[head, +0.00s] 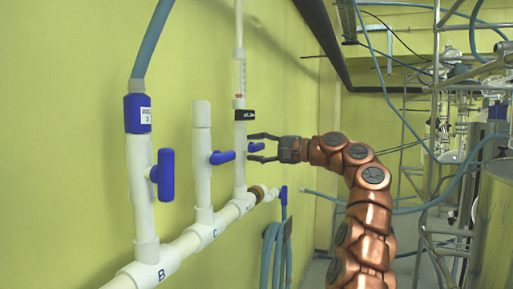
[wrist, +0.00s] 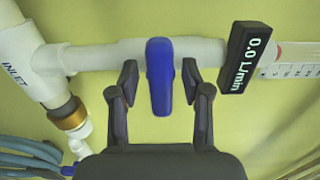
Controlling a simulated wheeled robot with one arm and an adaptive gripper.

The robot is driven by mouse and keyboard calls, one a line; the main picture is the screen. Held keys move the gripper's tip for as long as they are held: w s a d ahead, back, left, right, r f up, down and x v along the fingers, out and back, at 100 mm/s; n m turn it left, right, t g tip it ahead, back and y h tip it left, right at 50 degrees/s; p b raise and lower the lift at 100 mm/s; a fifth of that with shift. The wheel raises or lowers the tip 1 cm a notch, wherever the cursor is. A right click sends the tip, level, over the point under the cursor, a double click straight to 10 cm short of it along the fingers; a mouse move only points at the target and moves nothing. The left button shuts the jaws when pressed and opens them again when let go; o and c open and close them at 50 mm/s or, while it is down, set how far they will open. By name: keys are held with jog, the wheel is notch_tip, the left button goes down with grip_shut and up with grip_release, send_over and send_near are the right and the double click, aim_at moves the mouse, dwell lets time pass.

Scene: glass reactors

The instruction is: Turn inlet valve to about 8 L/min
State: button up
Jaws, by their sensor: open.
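The inlet valve's blue handle (wrist: 160,78) lies across the white pipe (wrist: 98,56) in the wrist view, at right angles to it. The pipe fitting left of it is marked INLET. In the head view the handle (head: 256,147) shows at my fingers. My gripper (wrist: 160,85) is open, with one finger on each side of the handle and a visible gap on both sides. It also shows in the head view (head: 264,147). A black display (wrist: 248,58) beside the valve reads 0.0 L/min; in the head view the display (head: 244,114) is too small to read.
A clear flow tube with a scale (wrist: 290,61) adjoins the display. A second blue handle (head: 222,157) on pipe C and another (head: 163,175) on pipe B stand nearer along the wall. Blue hoses (head: 275,250) hang below; metal frames and glassware stand at right.

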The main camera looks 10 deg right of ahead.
grip_shut()
dwell(0.4)
jog(key=shift+n, duration=0.7)
jog(key=shift+s+r, duration=0.1)
jog(key=n, duration=0.5)
jog(key=shift+f+n, duration=0.2)
jog(key=shift+n, duration=0.2)
jog(key=shift+r+n, duration=0.1)
jog(key=shift+n, duration=1)
